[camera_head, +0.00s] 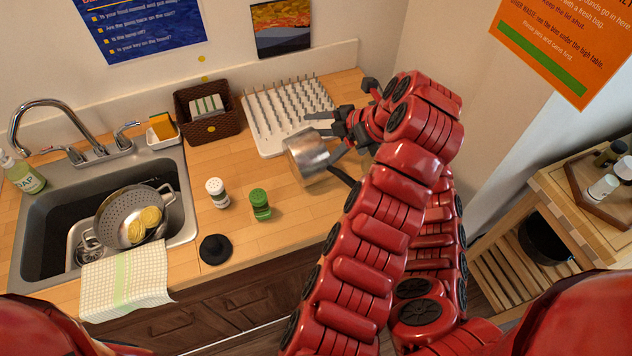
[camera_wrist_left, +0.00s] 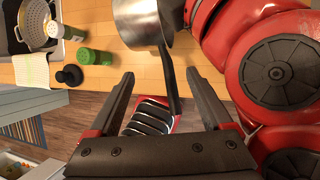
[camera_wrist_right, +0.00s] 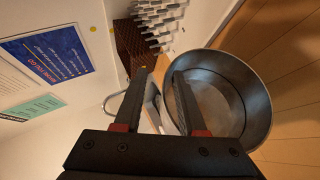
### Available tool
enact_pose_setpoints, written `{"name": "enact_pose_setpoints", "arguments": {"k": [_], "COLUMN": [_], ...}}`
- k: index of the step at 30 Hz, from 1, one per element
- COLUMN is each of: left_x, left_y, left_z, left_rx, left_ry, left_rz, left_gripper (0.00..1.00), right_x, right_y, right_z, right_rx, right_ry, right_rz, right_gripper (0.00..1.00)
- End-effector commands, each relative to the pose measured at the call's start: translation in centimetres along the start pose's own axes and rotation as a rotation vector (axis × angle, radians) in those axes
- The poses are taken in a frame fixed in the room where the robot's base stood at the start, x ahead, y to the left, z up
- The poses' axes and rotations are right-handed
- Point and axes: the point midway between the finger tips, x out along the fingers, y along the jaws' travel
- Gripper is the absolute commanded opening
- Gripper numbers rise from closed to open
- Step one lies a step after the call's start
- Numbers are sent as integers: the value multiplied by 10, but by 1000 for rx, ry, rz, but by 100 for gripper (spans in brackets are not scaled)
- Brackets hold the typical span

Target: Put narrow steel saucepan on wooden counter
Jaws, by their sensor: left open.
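The narrow steel saucepan (camera_head: 308,157) is at the right part of the wooden counter (camera_head: 290,205), its dark handle toward the front right. I cannot tell if it touches the counter. My right gripper (camera_head: 329,134) is beside the pan's rim, fingers apart; in the right wrist view one finger overlaps the pan (camera_wrist_right: 235,95) and the gap (camera_wrist_right: 161,74) shows nothing clearly clamped. My left gripper (camera_wrist_left: 159,73) is open; the pan's handle (camera_wrist_left: 168,80) runs into view between its fingers, contact unclear. In the head view my arm hides the left gripper.
A white drying rack (camera_head: 275,145) and brown basket (camera_head: 212,125) stand behind the pan. A white shaker (camera_head: 216,192), a green shaker (camera_head: 260,205) and a black lid-like object (camera_head: 214,249) stand left. The sink (camera_head: 45,225) holds a colander (camera_head: 115,215). Front counter has free room.

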Motion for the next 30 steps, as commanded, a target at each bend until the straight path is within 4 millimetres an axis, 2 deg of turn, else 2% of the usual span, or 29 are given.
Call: {"name": "enact_pose_setpoints", "arguments": {"k": [1,2,9,10,20,23,30], "left_x": [0,0,0,0,0,0,0], "left_y": [0,0,0,0,0,0,0], "left_z": [0,0,0,0,0,0,0], "left_rx": [0,0,0,0,0,0,0], "left_ry": [0,0,0,0,0,0,0], "left_rz": [0,0,0,0,0,0,0], "left_gripper": [83,83,83,83,83,83,83], "right_x": [0,0,0,0,-6,-20,-74], "right_y": [0,0,0,0,0,0,-2], "right_z": [0,0,0,0,1,2,1], "right_rx": [0,0,0,0,-1,-2,-1], "right_ry": [0,0,0,0,-1,-4,-3], "right_rz": [0,0,0,0,1,1,-3], "right_gripper": [39,43,87,90,90,90,90]}}
